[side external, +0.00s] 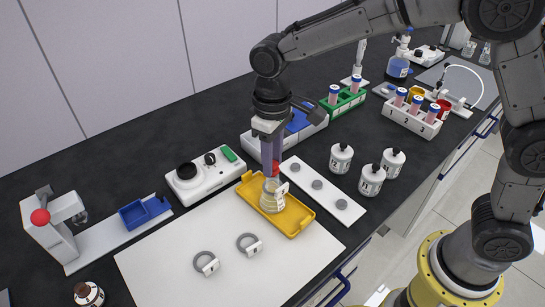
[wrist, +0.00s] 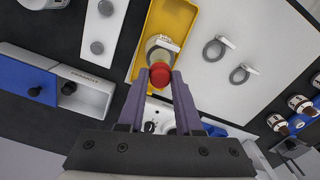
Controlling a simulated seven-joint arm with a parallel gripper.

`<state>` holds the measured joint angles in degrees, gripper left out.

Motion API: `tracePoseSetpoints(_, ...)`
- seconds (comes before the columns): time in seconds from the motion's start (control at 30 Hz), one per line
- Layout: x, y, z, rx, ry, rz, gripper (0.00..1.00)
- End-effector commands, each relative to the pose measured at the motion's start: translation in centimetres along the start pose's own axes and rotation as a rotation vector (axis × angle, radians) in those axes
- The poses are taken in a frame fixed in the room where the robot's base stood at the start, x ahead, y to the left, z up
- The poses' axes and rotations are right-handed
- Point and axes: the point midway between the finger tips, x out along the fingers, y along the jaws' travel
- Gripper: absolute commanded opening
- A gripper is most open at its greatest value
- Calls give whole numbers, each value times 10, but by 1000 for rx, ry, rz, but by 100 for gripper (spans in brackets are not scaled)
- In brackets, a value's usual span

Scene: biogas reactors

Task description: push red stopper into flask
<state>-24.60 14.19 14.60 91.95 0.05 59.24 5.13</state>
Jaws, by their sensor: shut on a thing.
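The red stopper (side external: 276,169) is at the mouth of the glass flask (side external: 272,196), which stands on the yellow tray (side external: 297,221). In the wrist view the red stopper (wrist: 160,74) is between my fingertips, with the flask (wrist: 160,46) right beyond it. My gripper (side external: 271,163) points down over the flask, its purple fingers shut on the stopper. The wrist view shows my gripper (wrist: 161,80) from behind. The stopper's lower end and the flask's mouth are hidden, so I cannot tell how deep the stopper sits.
A white plate with grey discs (side external: 317,185) lies right of the tray. A white device with a black knob (side external: 203,176) stands behind left. Two tagged rings (side external: 206,262) lie on the white mat (side external: 160,262). Several white bottles (side external: 371,180) stand to the right.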

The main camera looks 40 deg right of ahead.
Motion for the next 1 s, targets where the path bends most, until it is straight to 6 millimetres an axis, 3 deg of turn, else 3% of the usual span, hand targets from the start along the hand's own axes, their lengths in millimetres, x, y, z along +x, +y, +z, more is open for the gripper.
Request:
tracePoseSetpoints(0.83, 1, 0, 0, 0, 0, 0, 0)
tracePoseSetpoints(0.87, 1, 0, 0, 0, 0, 0, 37)
tracePoseSetpoints(1.0, 1, 0, 0, 0, 0, 0, 63)
